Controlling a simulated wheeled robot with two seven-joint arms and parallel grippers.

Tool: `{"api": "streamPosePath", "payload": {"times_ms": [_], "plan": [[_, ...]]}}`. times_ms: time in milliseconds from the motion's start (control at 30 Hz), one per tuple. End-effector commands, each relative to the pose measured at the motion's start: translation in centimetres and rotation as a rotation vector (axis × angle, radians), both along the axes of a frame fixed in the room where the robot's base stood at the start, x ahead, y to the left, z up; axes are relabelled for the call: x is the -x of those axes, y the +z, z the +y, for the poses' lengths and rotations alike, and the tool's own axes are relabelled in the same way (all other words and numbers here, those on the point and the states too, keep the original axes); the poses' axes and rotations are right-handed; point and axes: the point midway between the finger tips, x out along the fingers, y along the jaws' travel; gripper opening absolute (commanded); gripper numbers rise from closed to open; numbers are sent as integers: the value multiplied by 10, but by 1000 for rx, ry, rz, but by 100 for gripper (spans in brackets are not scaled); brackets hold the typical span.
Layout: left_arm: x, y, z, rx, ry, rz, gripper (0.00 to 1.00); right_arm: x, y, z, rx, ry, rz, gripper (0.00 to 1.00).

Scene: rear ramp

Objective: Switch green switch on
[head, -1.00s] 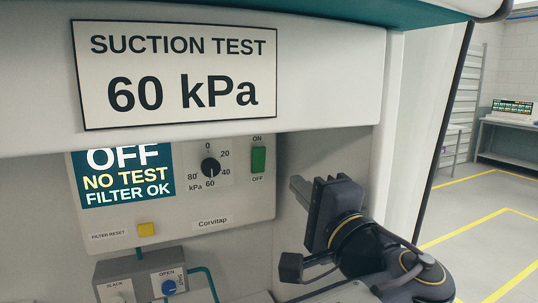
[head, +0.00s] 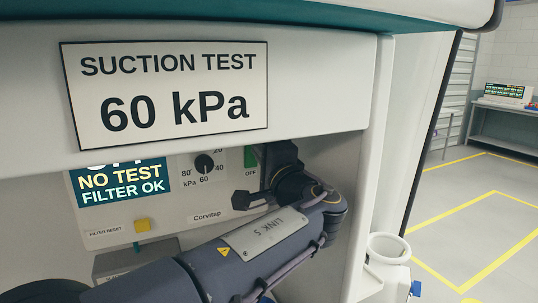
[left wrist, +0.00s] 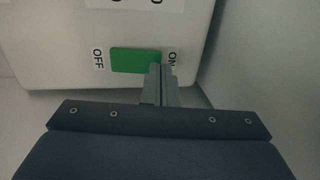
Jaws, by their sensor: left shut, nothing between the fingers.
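The green switch (head: 250,157) is on the white control panel, partly hidden by the overhang and my gripper. It also shows in the left wrist view (left wrist: 135,60), between the OFF and ON labels. My left gripper (head: 264,158) is at the switch's right side in the head view. In the left wrist view its fingers (left wrist: 160,72) are shut and empty, with the tips over the ON end of the switch. I cannot tell whether they touch it. The display (head: 122,184) reads NO TEST and FILTER OK, its top line cut off. My right gripper is out of view.
A black dial (head: 204,163) and a yellow filter reset button (head: 142,225) are left of the switch. The SUCTION TEST 60 kPa sign (head: 165,95) hangs on the overhang above. A side wall closes the recess on the right. A white container (head: 388,262) stands at lower right.

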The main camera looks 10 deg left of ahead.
Motion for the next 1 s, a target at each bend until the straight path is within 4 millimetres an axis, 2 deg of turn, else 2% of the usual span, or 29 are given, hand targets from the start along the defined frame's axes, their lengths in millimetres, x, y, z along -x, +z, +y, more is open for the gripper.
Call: {"api": "streamPosePath", "payload": {"times_ms": [433,600,667,1000], "plan": [[-5,1,3,1,0,0,0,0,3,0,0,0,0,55],[-11,13,9,45,4,65,0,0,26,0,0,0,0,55],[-11,4,8,44,2,67,0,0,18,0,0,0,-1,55],[-11,6,5,43,2,64,0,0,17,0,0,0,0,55]]}}
